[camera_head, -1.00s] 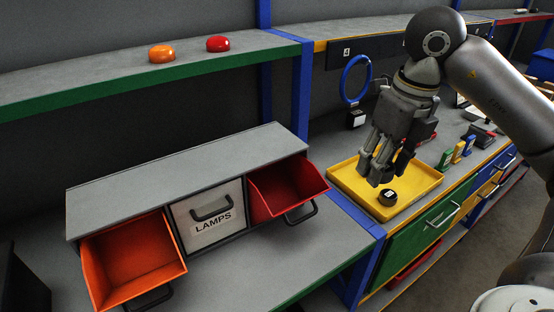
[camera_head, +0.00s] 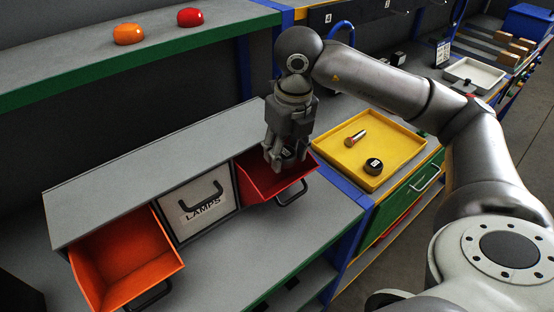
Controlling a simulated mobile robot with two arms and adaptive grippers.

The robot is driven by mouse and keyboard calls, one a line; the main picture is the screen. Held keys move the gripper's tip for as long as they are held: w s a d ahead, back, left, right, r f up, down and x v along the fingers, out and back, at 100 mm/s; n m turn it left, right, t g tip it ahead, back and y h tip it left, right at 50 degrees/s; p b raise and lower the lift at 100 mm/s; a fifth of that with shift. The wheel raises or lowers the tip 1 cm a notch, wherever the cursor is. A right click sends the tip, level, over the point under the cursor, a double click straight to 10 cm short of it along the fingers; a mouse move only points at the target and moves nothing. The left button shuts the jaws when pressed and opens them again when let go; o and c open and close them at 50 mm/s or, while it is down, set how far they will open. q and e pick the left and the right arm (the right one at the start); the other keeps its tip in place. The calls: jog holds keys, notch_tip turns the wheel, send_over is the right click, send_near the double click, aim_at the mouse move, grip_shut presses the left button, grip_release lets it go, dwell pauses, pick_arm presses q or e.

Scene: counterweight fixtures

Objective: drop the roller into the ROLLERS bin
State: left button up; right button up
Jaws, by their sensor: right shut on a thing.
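My right gripper (camera_head: 278,150) is shut on a small dark piece with a pale mark, the roller (camera_head: 289,153), mostly hidden by the fingers. The gripper points down over the opening of the open red bin (camera_head: 258,180), at the right of a grey cabinet. I cannot tell how far inside the rim the roller is. No ROLLERS label is readable; the red bin's front is turned away. An open orange bin (camera_head: 127,262) is at the cabinet's left. My left gripper is not in view.
Between the open bins is a closed bin marked LAMPS (camera_head: 197,206). A yellow tray (camera_head: 402,150) to the right holds a black round piece (camera_head: 373,166) and a bolt-like piece (camera_head: 356,138). Orange (camera_head: 127,34) and red (camera_head: 190,17) domes sit on the upper shelf.

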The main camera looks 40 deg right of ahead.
jog(key=shift+w+a+f, duration=0.25)
jog(key=shift+a+f, duration=0.05)
jog(key=shift+f, duration=0.2)
jog(key=f+p, duration=0.1)
jog(key=f, duration=0.1)
jog(key=f+p, duration=0.1)
jog(key=shift+w+a+f+p, duration=0.3)
jog(key=shift+a+f, duration=0.05)
jog(key=shift+f, duration=0.15)
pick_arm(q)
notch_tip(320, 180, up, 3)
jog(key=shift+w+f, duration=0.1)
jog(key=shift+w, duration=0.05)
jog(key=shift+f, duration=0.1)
pick_arm(e)
jog(key=shift+f, duration=0.1)
jog(key=shift+f+b, duration=0.6)
jog(key=shift+b, duration=0.35)
jog(key=o, duration=1.3)
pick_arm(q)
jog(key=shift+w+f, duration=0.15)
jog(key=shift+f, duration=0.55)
pick_arm(e)
jog(key=shift+r, duration=0.1)
